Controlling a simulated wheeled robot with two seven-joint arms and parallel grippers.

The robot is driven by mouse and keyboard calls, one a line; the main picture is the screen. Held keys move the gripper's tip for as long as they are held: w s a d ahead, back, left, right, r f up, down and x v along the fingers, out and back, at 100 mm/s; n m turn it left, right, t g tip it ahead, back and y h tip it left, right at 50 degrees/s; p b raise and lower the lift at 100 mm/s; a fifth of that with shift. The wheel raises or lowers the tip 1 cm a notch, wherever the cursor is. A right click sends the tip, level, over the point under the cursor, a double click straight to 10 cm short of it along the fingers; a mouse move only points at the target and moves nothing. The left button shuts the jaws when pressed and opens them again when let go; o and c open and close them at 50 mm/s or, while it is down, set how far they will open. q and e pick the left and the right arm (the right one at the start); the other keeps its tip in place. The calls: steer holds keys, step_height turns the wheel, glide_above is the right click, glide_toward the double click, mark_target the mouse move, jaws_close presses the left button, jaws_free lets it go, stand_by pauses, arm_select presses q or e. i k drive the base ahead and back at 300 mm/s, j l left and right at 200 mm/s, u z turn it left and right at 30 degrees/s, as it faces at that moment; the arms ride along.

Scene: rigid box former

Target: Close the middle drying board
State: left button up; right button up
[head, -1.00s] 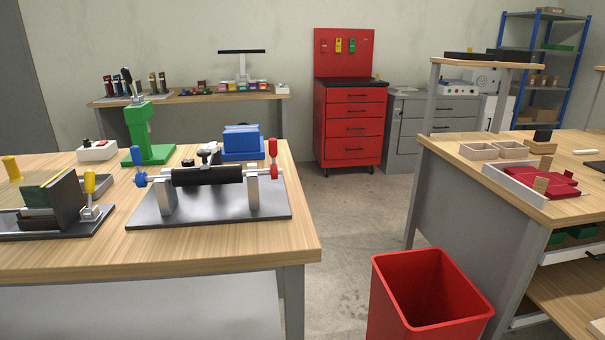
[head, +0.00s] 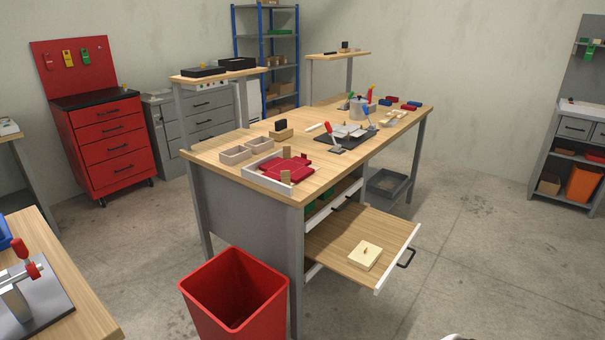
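A wooden pull-out board (head: 335,242) with white edges and a black handle (head: 406,259) sticks far out from under the workbench (head: 190,155). A small cream block with a knob (head: 365,256) lies on it. A white-fronted tier (head: 335,207) with a dark handle sits just above, seemingly pushed in, with green items (head: 318,206) behind its front. White edging shows below the board; how many boards there are and which is the middle one I cannot tell.
A red bin (head: 236,296) stands on the floor left of the board, by the bench's near corner. A grey crate (head: 390,186) is under the bench's far end. Another bench (head: 60,275) is at lower left. The floor right of the board is clear.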

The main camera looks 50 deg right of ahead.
mark_target(330, 243)
steer(key=z, duration=2)
